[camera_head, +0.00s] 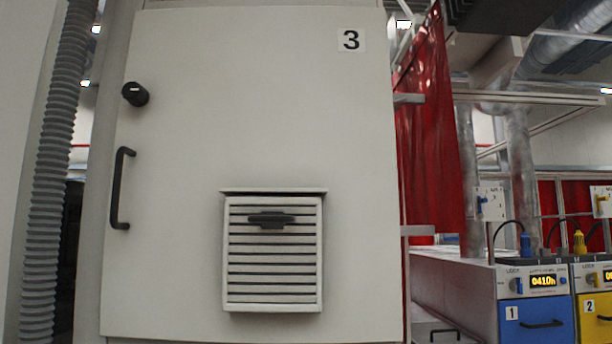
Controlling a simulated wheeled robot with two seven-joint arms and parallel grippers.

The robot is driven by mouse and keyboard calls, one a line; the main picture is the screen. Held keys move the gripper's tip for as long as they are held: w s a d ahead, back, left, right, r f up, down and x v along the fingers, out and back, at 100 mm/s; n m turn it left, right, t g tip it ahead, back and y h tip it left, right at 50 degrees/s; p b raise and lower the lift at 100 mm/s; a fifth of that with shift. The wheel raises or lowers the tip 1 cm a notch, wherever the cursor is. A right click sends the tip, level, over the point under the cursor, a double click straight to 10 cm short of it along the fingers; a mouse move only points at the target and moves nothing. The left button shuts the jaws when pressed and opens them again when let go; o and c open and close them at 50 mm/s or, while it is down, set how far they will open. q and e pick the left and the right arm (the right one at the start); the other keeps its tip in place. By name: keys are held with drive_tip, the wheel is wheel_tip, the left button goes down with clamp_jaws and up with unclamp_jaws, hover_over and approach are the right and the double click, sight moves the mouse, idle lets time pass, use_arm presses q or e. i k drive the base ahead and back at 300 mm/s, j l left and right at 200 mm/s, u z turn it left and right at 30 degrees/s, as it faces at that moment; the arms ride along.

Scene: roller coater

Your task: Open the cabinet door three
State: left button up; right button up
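The cabinet door (190,270) marked with a black "3" label (351,40) fills the left and middle of the head view. It is off-white and looks shut. A black bar handle (119,188) stands upright near its left edge. A round black knob (135,94) sits above the handle. A slatted vent (272,275) with its own black horizontal handle (271,219) is on the lower middle of the door. Neither of my grippers is in view.
A grey corrugated hose (52,190) runs down the left side. A red curtain (425,140) hangs right of the door. At the lower right are a blue unit (535,325) labelled 1 and a yellow unit (596,325) labelled 2, with plugs and cables above.

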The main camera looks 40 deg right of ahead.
sight(269, 101)
drive_tip(key=z, duration=1.05)
